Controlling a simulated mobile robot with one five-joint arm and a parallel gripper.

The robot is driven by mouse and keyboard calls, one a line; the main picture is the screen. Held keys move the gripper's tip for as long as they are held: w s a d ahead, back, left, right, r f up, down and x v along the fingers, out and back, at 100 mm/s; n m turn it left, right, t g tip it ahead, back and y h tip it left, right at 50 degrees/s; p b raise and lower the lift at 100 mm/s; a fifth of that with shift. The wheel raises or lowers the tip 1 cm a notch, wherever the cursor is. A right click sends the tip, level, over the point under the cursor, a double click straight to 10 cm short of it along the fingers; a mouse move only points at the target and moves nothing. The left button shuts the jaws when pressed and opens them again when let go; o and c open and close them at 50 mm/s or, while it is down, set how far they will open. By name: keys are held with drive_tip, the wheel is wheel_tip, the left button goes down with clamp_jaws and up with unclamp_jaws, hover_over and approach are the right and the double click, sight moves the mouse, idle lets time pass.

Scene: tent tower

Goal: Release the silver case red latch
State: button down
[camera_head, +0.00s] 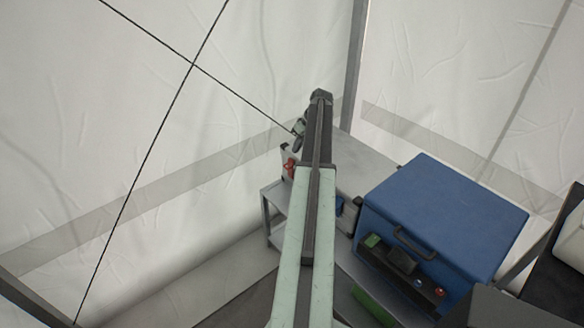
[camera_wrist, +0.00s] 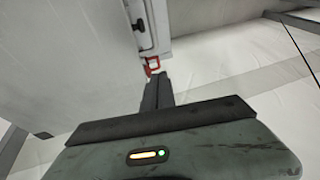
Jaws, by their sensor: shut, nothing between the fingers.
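The silver case (camera_head: 375,160) sits on a grey metal table, partly hidden behind my arm. Its red latch (camera_head: 289,167) shows at the left end of the case. In the wrist view the red latch (camera_wrist: 152,65) is a small red loop at the lower edge of the silver case (camera_wrist: 160,22). My gripper (camera_wrist: 157,78) is shut and empty, its dark fingertips just below the latch in that picture. I cannot tell whether they touch it. In the head view my gripper (camera_head: 297,143) is small, a little above the latch, and largely hidden by my arm.
A blue box (camera_head: 450,210) with a black handle and a control panel stands right of my arm. The grey table (camera_head: 272,196) shows its left edge and leg. White tent walls and poles close off the back. A green object (camera_head: 372,305) lies low in front.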

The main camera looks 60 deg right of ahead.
sight(291, 162)
drive_tip(key=shift+s+d, duration=0.4)
drive_tip(key=shift+d, duration=0.1)
drive_tip(key=b+x, duration=0.9)
drive_tip(key=x, duration=0.1)
drive_tip(key=shift+a+f, duration=0.1)
drive_tip(key=shift+f, duration=0.05)
